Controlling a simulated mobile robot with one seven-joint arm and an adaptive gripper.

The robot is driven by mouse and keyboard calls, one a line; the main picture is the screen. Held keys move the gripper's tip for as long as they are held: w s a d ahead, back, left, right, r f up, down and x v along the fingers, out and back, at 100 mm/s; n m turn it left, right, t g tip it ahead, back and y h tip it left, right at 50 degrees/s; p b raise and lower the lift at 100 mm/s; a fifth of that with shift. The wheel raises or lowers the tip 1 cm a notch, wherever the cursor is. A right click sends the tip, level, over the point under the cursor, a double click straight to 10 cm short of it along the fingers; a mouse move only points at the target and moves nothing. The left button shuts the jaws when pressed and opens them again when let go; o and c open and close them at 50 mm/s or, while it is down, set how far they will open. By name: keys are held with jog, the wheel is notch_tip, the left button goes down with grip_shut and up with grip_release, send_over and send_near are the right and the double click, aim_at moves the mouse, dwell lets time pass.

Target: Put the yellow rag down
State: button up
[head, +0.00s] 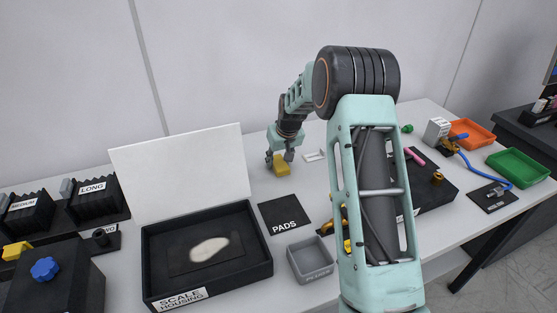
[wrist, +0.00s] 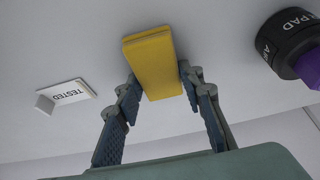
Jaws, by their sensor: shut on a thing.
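The yellow rag (head: 283,169) is a small folded yellow block at the back middle of the white table in the head view. In the wrist view the rag (wrist: 150,58) sits between the two fingertips. My gripper (head: 279,160) is shut on the rag from above, with one finger on each side in the wrist view (wrist: 158,82). The rag is at or just above the tabletop. I cannot tell whether it touches.
The black PADS mat (head: 284,207) lies in front of the rag, and the black SCALE HOUSING tray (head: 263,262) is front left. A grey bin (head: 311,261) is near. The white TESTED marker (wrist: 67,95) and a dark, purple-tipped cylinder (wrist: 285,45) flank the rag. Table around it is bare.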

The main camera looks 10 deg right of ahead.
jog(key=o, duration=1)
jog(key=shift+f, duration=0.2)
jog(key=shift+r+p, duration=0.4)
jog(key=shift+r, duration=0.1)
jog(key=v, duration=1.1)
jog(key=shift+s+d+r+b, duration=0.1)
jog(key=shift+s+r+b, duration=0.05)
jog(key=shift+r+b, duration=0.2)
